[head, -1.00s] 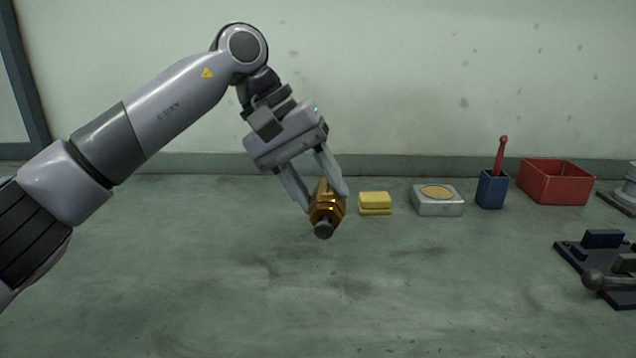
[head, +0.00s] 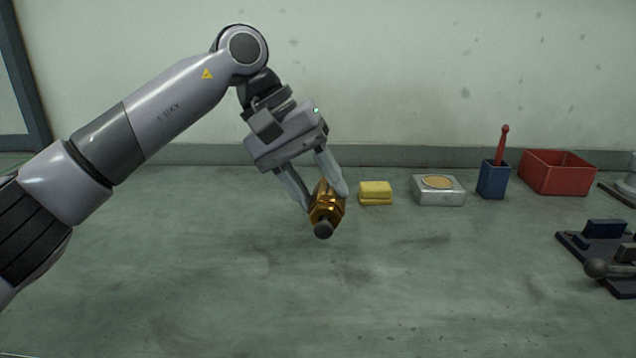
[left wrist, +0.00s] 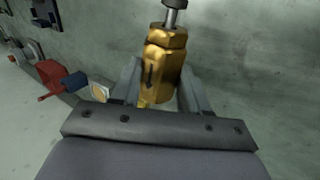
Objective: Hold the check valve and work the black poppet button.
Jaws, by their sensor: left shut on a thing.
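The brass check valve (head: 327,201) is held above the bench in the head view, tilted, with its black poppet button (head: 323,230) at the lower end facing the camera. My left gripper (head: 324,196) is shut on the valve body, one finger on each side. In the left wrist view the valve (left wrist: 163,62) sits between the fingers of the gripper (left wrist: 160,95). A dark cap on a bright metal stem (left wrist: 174,8) sticks out of its far end, and a dark arrow marks its side. My right gripper is not in view.
Along the back stand a yellow block (head: 375,193), a silver box with a tan round top (head: 438,189), a blue holder with a red-handled tool (head: 493,178) and a red bin (head: 557,172). A dark fixture (head: 600,240) lies at right. The front bench is clear.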

